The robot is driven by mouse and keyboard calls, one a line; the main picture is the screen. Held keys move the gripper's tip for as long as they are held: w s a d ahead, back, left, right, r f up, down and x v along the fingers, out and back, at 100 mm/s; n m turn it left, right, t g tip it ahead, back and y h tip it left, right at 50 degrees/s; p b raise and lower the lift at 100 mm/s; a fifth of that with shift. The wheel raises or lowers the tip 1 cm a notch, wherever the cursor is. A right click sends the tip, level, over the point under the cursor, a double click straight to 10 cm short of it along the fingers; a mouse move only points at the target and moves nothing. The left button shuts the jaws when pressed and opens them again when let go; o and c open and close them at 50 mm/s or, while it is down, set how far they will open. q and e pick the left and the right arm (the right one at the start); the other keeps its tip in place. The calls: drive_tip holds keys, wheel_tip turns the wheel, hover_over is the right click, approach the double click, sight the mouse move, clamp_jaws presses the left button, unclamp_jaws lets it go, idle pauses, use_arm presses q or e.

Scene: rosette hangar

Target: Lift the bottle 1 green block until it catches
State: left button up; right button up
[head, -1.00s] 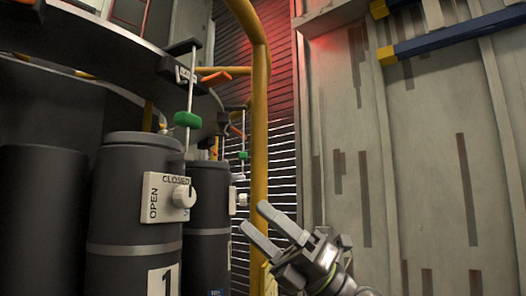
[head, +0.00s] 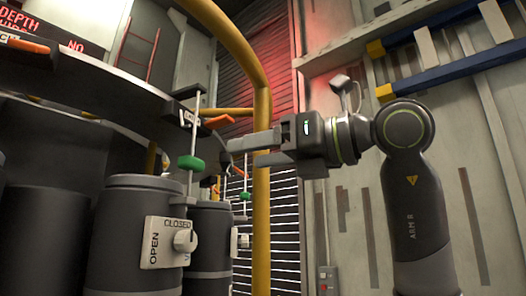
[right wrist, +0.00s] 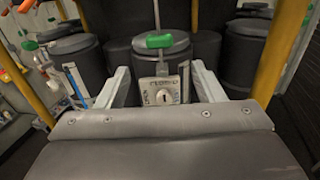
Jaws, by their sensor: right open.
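The green block (head: 191,163) of bottle 1 sits on a thin upright rod above the dark grey bottle 1 (head: 130,235). It also shows in the right wrist view (right wrist: 160,40), above and beyond the fingers, roughly centred between them. My right gripper (head: 240,152) is open and empty, reaching in from the right at about the block's height in the head view, apart from it. A white plate (head: 158,247) marked OPEN and CLOSED with a round knob is on the bottle. My left gripper is not in view.
A yellow post (head: 261,215) rises behind my right gripper. An orange lever (head: 219,121) and a dark rim (head: 90,80) are above the bottles. A second bottle (head: 208,245) with a smaller green block (head: 245,196) stands behind on the right.

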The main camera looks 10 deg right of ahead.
sight(198, 163)
drive_tip(key=shift+p+x, duration=1.85)
drive_tip(key=shift+x, duration=3.65)
drive_tip(key=shift+w+a, duration=0.1)
drive_tip(key=shift+a, duration=0.1)
drive_tip(key=shift+c, duration=0.4)
